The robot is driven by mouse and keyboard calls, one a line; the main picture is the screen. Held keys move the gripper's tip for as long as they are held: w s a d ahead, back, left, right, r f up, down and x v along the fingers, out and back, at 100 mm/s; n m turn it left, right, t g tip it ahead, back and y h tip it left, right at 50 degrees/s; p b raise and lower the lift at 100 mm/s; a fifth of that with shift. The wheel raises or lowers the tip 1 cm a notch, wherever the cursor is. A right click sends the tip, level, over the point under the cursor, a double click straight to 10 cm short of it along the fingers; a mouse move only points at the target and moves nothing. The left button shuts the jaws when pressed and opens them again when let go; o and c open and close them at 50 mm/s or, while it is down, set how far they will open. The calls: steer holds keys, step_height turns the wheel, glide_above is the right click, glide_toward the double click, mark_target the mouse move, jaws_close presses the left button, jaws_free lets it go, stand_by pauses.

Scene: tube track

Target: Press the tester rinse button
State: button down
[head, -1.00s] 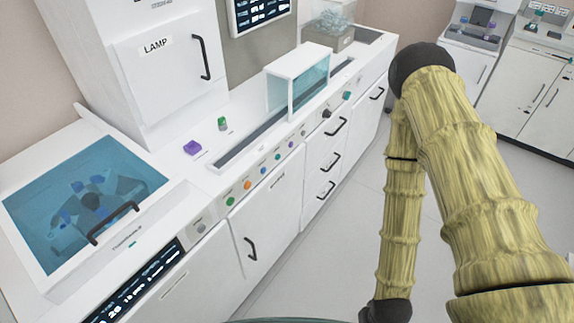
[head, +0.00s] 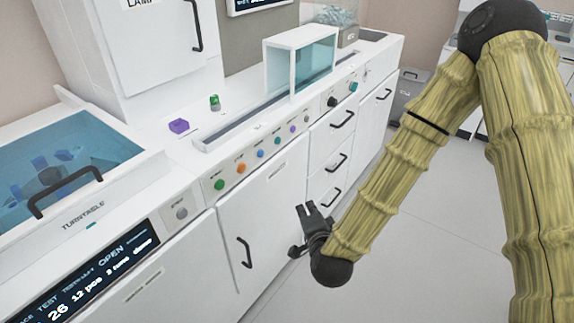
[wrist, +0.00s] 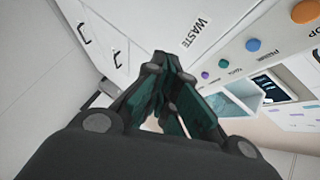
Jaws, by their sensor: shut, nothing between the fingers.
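A row of round buttons runs along the white tester's front panel (head: 316,112). From the left in the head view they are a green button (head: 219,184), an orange button (head: 241,168), a blue button (head: 260,154), a teal button (head: 277,141) and a purple button (head: 292,129). The wrist view shows the orange (wrist: 305,12), blue (wrist: 253,45), teal (wrist: 226,63) and purple (wrist: 205,76) ones. I cannot surely read which label says rinse. My gripper (head: 307,208) is shut and empty, below and in front of the row, apart from the buttons.
A cabinet door marked WASTE (wrist: 140,30) with a black handle (head: 244,252) lies below the buttons. Drawers with protruding handles (head: 336,162) stand to its right. A grey button (head: 181,213) is by the turntable panel. The floor (head: 400,250) in front is clear.

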steer(key=w+r+m+t+b, duration=0.2)
steer(key=r, duration=0.2)
steer(key=w+a+r+m+t+h+b, duration=0.1)
steer(key=w+r+m+t+b, duration=0.1)
steer(key=r+m+b, duration=0.1)
steer(key=shift+a+r, duration=0.3)
steer(key=shift+r, duration=0.3)
steer(key=shift+w, duration=0.15)
glide_toward(278, 141)
steer(key=w+d, duration=0.5)
steer(key=shift+w+a+f, duration=0.2)
steer(key=shift+w+a, duration=1.05)
steer(key=shift+a, duration=0.3)
